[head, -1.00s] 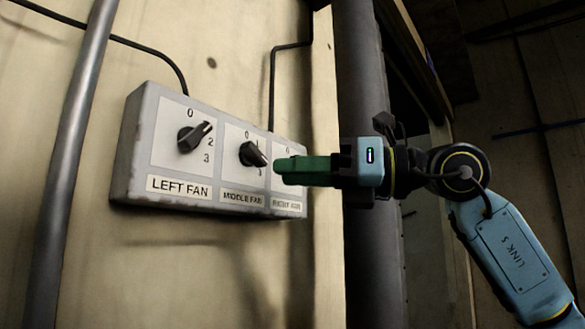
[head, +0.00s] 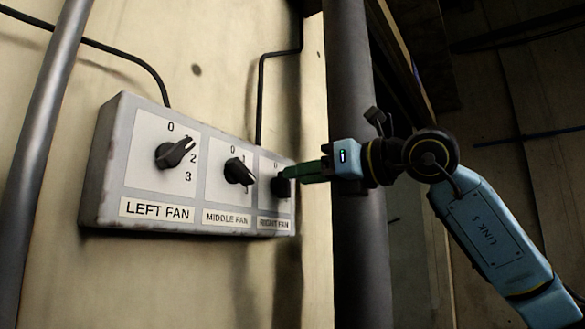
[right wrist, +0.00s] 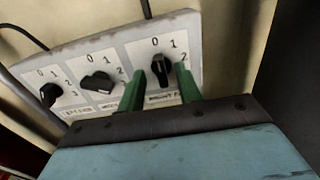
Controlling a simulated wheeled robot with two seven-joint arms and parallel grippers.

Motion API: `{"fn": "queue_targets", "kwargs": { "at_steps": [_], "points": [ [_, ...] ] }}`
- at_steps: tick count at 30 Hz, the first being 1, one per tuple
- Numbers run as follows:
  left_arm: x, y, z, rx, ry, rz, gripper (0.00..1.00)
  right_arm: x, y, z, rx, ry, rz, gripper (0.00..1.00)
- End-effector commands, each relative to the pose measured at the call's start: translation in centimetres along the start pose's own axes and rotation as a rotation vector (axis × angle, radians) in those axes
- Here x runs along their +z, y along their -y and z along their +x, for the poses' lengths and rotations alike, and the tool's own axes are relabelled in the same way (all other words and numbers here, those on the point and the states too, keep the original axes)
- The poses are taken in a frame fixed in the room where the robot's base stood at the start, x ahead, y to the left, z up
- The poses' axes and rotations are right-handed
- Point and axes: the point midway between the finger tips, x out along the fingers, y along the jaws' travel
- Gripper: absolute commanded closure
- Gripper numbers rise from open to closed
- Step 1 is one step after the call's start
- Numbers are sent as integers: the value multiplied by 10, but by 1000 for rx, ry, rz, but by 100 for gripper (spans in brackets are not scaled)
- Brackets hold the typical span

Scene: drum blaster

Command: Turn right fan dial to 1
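The right fan dial (head: 281,187) is a black knob on the right panel of a grey control box (head: 97,190). In the right wrist view the dial (right wrist: 161,68) appears to point up toward the 0, with 1 and 2 to its right. My right gripper (head: 288,172) has green fingers and reaches the dial from the right, hiding part of it in the head view. In the right wrist view the fingers of my right gripper (right wrist: 160,73) are apart, one on each side of the dial, with visible gaps. Whether the tips touch it is unclear. My left gripper is not in view.
The left fan dial (head: 175,153) and middle fan dial (head: 239,171) sit to the left on the same box. A grey pipe (head: 40,150) runs at far left. A thick dark pipe (head: 352,240) stands behind my right gripper. Black cables run along the wall.

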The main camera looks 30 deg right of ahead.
Motion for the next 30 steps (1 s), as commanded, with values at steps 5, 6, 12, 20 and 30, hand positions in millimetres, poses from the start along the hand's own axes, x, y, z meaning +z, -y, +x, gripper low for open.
{"fn": "queue_targets", "kwargs": {
  "at_steps": [5,6,12,20,30],
  "points": [
    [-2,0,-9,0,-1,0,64,1,0,23,1,-1,1,65],
    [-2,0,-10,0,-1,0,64,1,0,26,1,0,1,65],
    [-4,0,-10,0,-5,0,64,0,0,31,1,0,1,65],
    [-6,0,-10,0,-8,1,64,0,0,31,1,0,1,77],
    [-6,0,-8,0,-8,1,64,-1,0,30,1,1,15,97]
  ]
}}
